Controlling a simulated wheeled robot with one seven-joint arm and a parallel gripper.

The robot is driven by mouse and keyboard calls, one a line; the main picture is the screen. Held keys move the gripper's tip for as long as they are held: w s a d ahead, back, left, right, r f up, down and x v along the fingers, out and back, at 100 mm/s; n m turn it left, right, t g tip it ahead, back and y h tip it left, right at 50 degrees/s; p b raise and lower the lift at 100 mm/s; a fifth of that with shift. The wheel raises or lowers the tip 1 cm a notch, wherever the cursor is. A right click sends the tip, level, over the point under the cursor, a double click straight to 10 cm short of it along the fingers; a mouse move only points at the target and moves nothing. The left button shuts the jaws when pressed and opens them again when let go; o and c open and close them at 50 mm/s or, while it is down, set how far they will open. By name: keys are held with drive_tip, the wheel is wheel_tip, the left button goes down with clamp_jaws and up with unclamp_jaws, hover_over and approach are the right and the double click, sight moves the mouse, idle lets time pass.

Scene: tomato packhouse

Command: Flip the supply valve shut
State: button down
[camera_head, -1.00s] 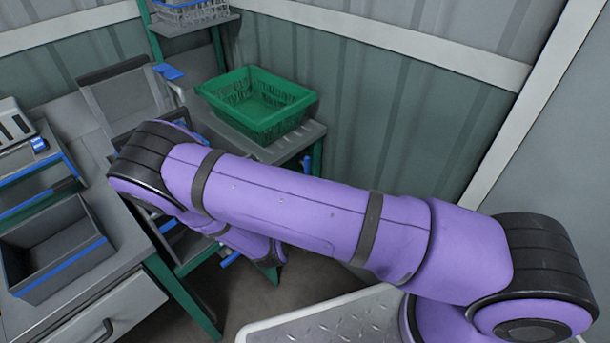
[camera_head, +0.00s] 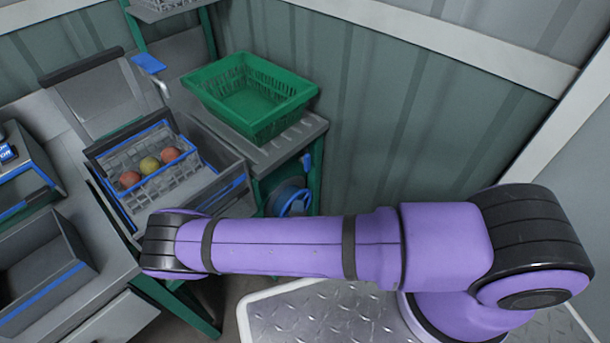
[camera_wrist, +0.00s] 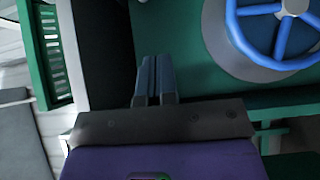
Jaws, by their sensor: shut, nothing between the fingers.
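My gripper (camera_wrist: 156,62) shows in the wrist view with its two dark fingers together and nothing between them. In the head view it is hidden behind my arm. A handwheel with a blue rim (camera_wrist: 234,28) on a round grey base is right of the fingers, apart from them; it also shows in the head view (camera_head: 278,207), partly behind my arm. A small blue lever (camera_head: 307,161) hangs at the bench's right end above the wheel. Another blue lever (camera_head: 148,63) tops a grey pipe at the back. I cannot tell which is the supply valve.
A green crate (camera_head: 284,123) stands on the grey bench (camera_head: 309,131); its slatted side shows in the wrist view (camera_wrist: 35,55). A grey bin (camera_head: 221,179) holds a wire basket with red and yellow tomatoes. An open grey bin (camera_head: 75,268) is at lower left.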

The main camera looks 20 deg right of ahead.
approach(305, 169)
drive_tip(key=w+a, duration=0.2)
drive_tip(key=w, duration=0.2)
drive_tip(key=shift+w+d+f, duration=0.1)
drive_tip(key=shift+w+d, duration=0.5)
drive_tip(key=shift+d, duration=0.25)
drive_tip(key=shift+w+d+f, duration=0.1)
drive_tip(key=shift+w+d, duration=0.5)
drive_tip(key=shift+d, duration=0.3)
